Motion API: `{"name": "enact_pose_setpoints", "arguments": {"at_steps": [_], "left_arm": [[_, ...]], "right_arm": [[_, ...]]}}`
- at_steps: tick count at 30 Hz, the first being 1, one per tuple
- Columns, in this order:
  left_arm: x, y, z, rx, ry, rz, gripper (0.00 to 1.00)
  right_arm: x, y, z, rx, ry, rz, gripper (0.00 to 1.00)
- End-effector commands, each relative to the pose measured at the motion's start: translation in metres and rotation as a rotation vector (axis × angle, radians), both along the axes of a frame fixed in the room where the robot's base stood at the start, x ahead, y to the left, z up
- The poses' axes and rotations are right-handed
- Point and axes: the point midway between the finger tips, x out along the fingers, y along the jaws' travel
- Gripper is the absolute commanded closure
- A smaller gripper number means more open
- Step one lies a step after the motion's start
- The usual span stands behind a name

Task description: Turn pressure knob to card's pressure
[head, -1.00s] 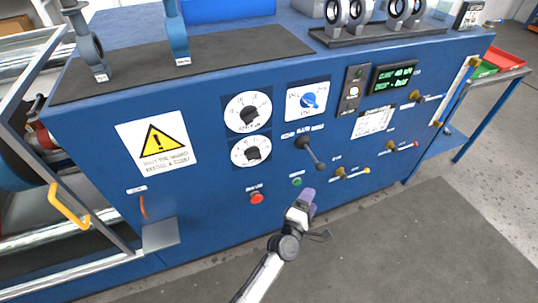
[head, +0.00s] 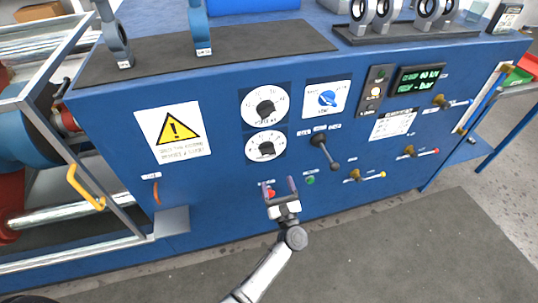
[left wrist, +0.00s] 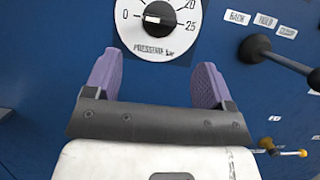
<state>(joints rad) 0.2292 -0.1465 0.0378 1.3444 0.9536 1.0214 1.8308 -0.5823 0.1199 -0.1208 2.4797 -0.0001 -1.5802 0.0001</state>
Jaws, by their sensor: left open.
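The pressure dial (head: 266,146) is a white round plate with a black knob, below a similar dial (head: 265,107) on the blue panel. In the left wrist view the pressure dial (left wrist: 157,38) reads "PRESSURE bar" with 0, 20 and 25 visible; its top is cut off. My left gripper (head: 280,186) is open and empty, with purple fingers pointing up below the pressure dial. In the left wrist view the gripper (left wrist: 160,65) shows the dial beyond its fingertips, not between them. A white card (head: 392,124) is on the panel; its text is unreadable.
A black lever (head: 323,148) sticks out right of the pressure dial. A red button (head: 270,193) is by my left finger, and a green button (head: 310,180) is to the right. A blue selector (head: 327,98) and display (head: 419,77) are higher. Grey floor (head: 370,250) is clear.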

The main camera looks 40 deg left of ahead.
Motion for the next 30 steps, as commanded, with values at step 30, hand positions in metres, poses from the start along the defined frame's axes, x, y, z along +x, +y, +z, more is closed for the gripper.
{"name": "enact_pose_setpoints", "arguments": {"at_steps": [30], "left_arm": [[0.056, 0.082, 0.041, 0.001, 0.003, -0.001, 0.23]], "right_arm": [[0.001, -0.001, -0.012, -0.002, -0.003, 0.0, 0.57]]}}
